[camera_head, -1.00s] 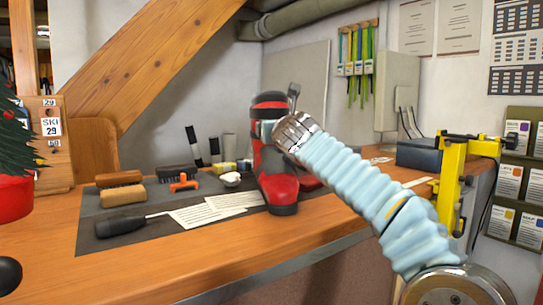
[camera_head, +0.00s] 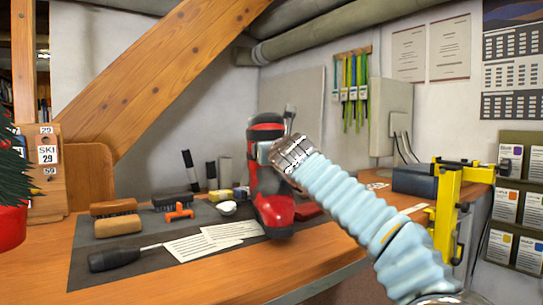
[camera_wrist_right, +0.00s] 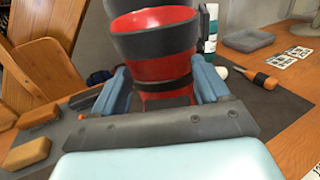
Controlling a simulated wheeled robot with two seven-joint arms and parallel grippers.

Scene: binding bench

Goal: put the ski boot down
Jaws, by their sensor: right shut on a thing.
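The ski boot (camera_head: 270,190) is red and black and stands roughly upright at the mat's right front corner. I cannot tell whether its sole touches the bench. My right gripper (camera_wrist_right: 163,82) is shut on the boot's upper part, coming in from the right. In the right wrist view the boot's shaft (camera_wrist_right: 155,45) is between the two blue-grey fingers, with its open top facing the camera. In the head view the fingers are mostly hidden by the wrist. My left gripper is not in view.
A yellow clamp (camera_head: 445,212) stands at the right. Bare wood (camera_head: 200,280) lies along the front.

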